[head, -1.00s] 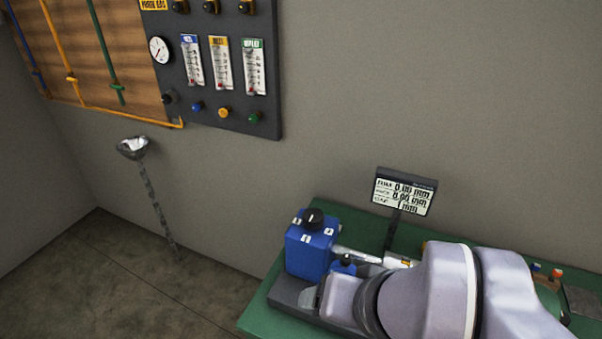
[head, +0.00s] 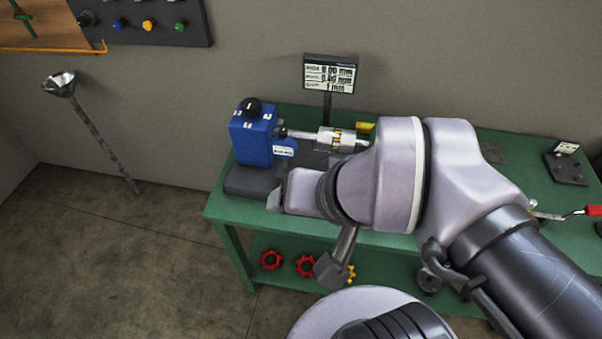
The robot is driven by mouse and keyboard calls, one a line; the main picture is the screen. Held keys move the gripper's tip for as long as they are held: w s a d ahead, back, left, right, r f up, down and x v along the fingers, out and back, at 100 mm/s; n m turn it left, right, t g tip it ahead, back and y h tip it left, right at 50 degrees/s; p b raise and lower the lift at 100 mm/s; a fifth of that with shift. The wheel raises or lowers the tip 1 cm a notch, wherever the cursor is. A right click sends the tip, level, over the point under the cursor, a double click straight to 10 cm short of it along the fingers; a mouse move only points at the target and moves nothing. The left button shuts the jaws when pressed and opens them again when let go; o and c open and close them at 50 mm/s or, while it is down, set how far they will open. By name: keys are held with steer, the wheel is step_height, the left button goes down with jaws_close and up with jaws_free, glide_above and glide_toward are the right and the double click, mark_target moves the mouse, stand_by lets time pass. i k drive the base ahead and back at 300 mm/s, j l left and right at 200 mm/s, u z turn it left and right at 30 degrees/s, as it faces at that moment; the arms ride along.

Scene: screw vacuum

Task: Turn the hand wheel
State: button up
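A blue block-shaped unit (head: 251,140) with a black knob (head: 249,107) on top stands at the left end of the green bench. A shaft and silver cylinder (head: 333,139) run right from it. Two red hand wheels (head: 271,260) and a partly covered yellow one (head: 351,273) are on the lower shelf. I cannot tell which wheel the task means, and my arm hides part of the bench. My arm's end (head: 278,192) is by the front of the blue unit's dark base. Its fingers are not clear, so I cannot tell whether it is open or shut.
A small display (head: 330,74) stands behind the silver cylinder. A dark fixture (head: 568,167) and a red-handled tool (head: 592,211) are at the bench's right. A funnel on a chain-like stem (head: 60,84) is by the wall at left.

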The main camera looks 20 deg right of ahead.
mark_target(250, 107)
steer(key=k+j+z, duration=0.25)
steer(key=j+z, duration=0.2)
steer(key=k+j+z, duration=0.3)
steer(key=j+z, duration=0.2)
steer(key=i+j, duration=0.15)
steer(key=i, duration=0.5)
